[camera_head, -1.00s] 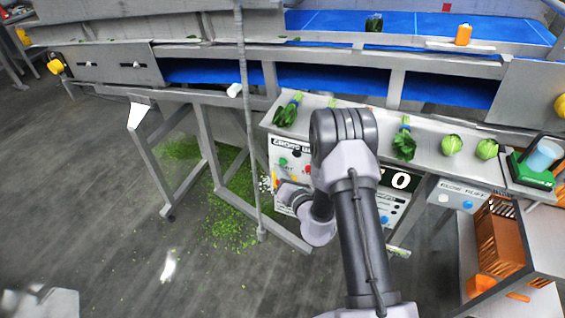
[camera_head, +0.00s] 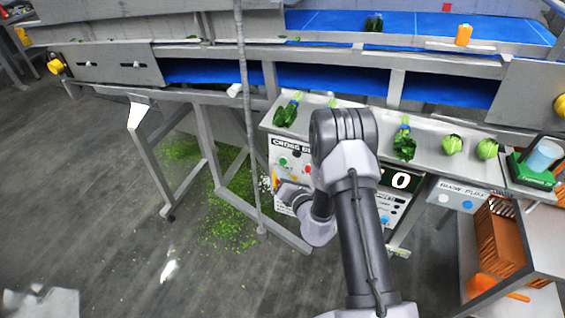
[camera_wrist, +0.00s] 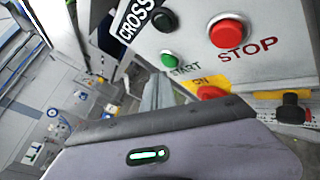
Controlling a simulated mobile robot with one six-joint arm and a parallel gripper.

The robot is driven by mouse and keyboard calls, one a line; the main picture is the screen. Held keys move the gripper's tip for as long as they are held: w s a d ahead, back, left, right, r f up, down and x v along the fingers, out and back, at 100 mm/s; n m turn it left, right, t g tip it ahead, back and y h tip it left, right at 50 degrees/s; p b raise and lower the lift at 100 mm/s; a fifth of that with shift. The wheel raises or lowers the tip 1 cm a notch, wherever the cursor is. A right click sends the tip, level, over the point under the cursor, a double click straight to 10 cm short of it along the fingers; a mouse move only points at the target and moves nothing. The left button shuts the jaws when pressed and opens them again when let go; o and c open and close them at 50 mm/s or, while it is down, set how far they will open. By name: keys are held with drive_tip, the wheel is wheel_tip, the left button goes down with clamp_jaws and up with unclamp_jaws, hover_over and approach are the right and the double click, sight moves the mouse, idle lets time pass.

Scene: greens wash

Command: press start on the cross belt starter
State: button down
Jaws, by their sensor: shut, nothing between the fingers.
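The cross belt starter (camera_head: 275,152) is a light box under the metal shelf, partly hidden by my arm in the head view. In the wrist view its face shows the black label "CROSS" (camera_wrist: 136,20), cut off at the top. The green START button (camera_wrist: 168,58) sits beside a larger red STOP button (camera_wrist: 228,32), with a black knob (camera_wrist: 165,19) above. My gripper (camera_wrist: 160,85) is shut and empty, its tips just below the START button in the picture. I cannot tell whether they touch the panel.
A red button on yellow (camera_wrist: 210,92) and another black knob (camera_wrist: 291,109) are close by my gripper. A thin upright post (camera_head: 247,120) stands left of the starter. Greens lie on the shelf (camera_head: 350,110) above. A second control box (camera_head: 462,194) hangs to the right.

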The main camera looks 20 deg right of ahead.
drive_tip(key=shift+w+d, duration=0.1)
drive_tip(key=shift+w, duration=0.05)
drive_tip(key=shift+w+d, duration=0.15)
drive_tip(key=shift+w, duration=0.05)
idle(0.3)
